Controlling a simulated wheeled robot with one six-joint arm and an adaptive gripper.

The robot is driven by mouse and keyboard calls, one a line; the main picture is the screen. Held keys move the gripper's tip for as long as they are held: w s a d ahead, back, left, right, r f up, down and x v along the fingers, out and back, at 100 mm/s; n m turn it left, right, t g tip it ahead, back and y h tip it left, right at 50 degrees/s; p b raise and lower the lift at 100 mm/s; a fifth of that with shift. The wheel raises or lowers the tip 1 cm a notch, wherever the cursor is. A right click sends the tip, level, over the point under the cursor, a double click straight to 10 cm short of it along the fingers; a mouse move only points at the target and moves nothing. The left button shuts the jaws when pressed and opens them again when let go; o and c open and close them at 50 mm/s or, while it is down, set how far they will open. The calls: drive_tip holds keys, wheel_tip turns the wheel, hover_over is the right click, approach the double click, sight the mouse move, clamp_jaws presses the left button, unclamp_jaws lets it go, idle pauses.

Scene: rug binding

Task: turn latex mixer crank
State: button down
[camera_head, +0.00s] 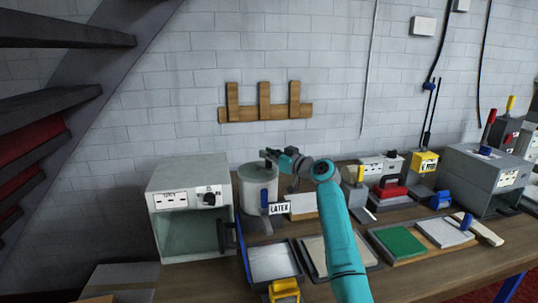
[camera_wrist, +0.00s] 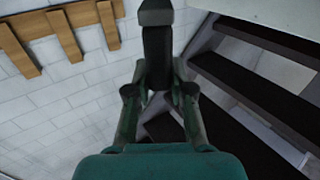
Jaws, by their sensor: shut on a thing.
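The latex mixer (camera_head: 255,187) is a pale grey cylindrical pot with a "LATEX" label (camera_head: 279,209) at its lower right. It stands on the bench in the head view. Its dark crank handle (camera_wrist: 157,55) stands between my fingers in the wrist view, with a grey cap at its top end. My gripper (camera_head: 274,155) is above the lid's right side, reached from the right by my teal arm. It is shut on the crank handle; my gripper also shows in the wrist view (camera_wrist: 158,92). The crank's lower part is hidden by my gripper.
A grey box oven (camera_head: 190,171) with an open front stands close left of the mixer. Trays (camera_head: 270,262) lie in front of it, one with a green pad (camera_head: 399,241) further right. A wooden rack (camera_head: 264,113) hangs on the wall behind. Dark stairs (camera_head: 60,33) rise at left.

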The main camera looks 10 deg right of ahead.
drive_tip(key=shift+s+a+m+t+h, duration=0.2)
drive_tip(key=shift+a+m+t+h, duration=0.2)
drive_tip(key=shift+m+t+h, duration=0.45)
drive_tip(key=shift+s+a+m+t+h, duration=0.15)
drive_tip(key=shift+a+m+t+h, duration=0.35)
drive_tip(key=shift+h, duration=0.75)
drive_tip(key=shift+s+a+m+h, duration=0.1)
drive_tip(key=shift+a+m+h, duration=0.2)
drive_tip(key=shift+m+h, duration=0.65)
drive_tip(key=shift+a+m+h, duration=0.25)
drive_tip(key=shift+m+h, duration=0.35)
drive_tip(key=shift+h, duration=0.65)
drive_tip(key=shift+a+m+h, duration=0.35)
drive_tip(key=shift+m+h, duration=0.3)
drive_tip(key=shift+h, duration=0.35)
drive_tip(key=shift+a+m+h, duration=0.3)
drive_tip(key=shift+m+h, duration=0.35)
drive_tip(key=shift+h, duration=0.35)
drive_tip(key=shift+a+m+g+h, duration=0.25)
drive_tip(key=shift+m+h, duration=0.55)
drive_tip(key=shift+h, duration=0.4)
drive_tip(key=shift+w+a+m+h, duration=0.1)
drive_tip(key=shift+w+m+h, duration=0.1)
drive_tip(key=shift+m+h, duration=0.3)
drive_tip(key=c, duration=1)
unclamp_jaws()
